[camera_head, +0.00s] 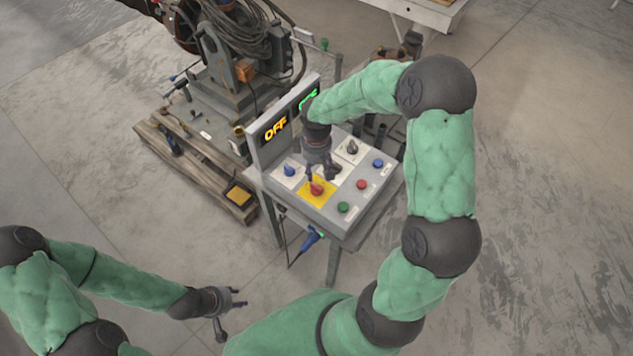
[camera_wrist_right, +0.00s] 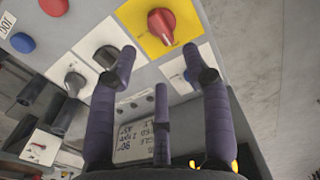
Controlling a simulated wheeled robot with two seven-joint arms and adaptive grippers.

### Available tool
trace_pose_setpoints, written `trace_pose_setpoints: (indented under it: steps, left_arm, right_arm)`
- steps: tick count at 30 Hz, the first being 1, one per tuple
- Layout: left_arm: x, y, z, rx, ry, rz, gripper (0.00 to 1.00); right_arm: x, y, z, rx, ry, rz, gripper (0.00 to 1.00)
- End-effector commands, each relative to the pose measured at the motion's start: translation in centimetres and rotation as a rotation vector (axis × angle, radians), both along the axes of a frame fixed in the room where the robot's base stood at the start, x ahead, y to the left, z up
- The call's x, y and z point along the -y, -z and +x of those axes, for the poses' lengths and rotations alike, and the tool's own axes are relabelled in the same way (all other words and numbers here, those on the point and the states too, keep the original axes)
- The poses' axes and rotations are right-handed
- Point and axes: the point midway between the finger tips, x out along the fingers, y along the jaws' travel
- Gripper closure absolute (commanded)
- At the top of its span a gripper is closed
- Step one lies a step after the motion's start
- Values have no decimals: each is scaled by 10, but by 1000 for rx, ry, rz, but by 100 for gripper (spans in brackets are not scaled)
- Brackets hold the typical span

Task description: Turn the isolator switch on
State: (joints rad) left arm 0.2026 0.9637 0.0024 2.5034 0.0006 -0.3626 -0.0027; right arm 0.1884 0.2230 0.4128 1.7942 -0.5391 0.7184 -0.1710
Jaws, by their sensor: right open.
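The isolator switch, a red rotary knob (camera_head: 317,188) on a yellow plate (camera_head: 306,193), is at the panel's near left. It also shows at the top of the right wrist view (camera_wrist_right: 161,22). My right gripper (camera_head: 322,175) is over the panel, just beyond the red knob in the head view. In the right wrist view its three fingers (camera_wrist_right: 160,70) are spread and empty, with the knob ahead of the tips, apart from them. My left gripper (camera_head: 236,306) is spread and empty at the lower left, away from the panel.
A display behind reads OFF (camera_head: 275,128) in yellow. A green display (camera_head: 308,97) beside it is partly hidden by my arm. Machinery stands behind on a pallet.

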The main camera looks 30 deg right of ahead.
Motion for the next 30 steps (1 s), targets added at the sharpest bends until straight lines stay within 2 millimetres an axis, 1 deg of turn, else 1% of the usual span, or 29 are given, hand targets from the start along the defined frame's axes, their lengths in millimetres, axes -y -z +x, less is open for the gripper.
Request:
trace_pose_setpoints:
  steps: [1, 6, 12, 18, 26, 29, 30]
  left_arm:
    - [0, 2, 0, 0, 0, 0, 60]
    - [0, 6, 0, 0, 0, 0, 60]
    - [0, 10, 0, 0, 0, 0, 60]
    - [0, 11, 0, 0, 0, 0, 60]
    - [0, 11, 0, 0, 0, 0, 60]
    - [0, 11, 0, 0, 0, 0, 60]
    - [0, 11, 0, 0, 0, 0, 60]
  right_arm:
    - [0, 12, -1, -4, 1, 1, 51]
    - [-1, 42, -1, -3, 0, 2, 51]
    - [0, 68, -1, -2, 0, 1, 51]
    - [-1, 78, 0, 0, 2, 2, 51]
    - [-1, 78, 0, 0, 2, 2, 51]
    - [-1, 78, 0, 1, 1, 3, 76]
    - [-1, 78, 0, 0, 1, 2, 88]
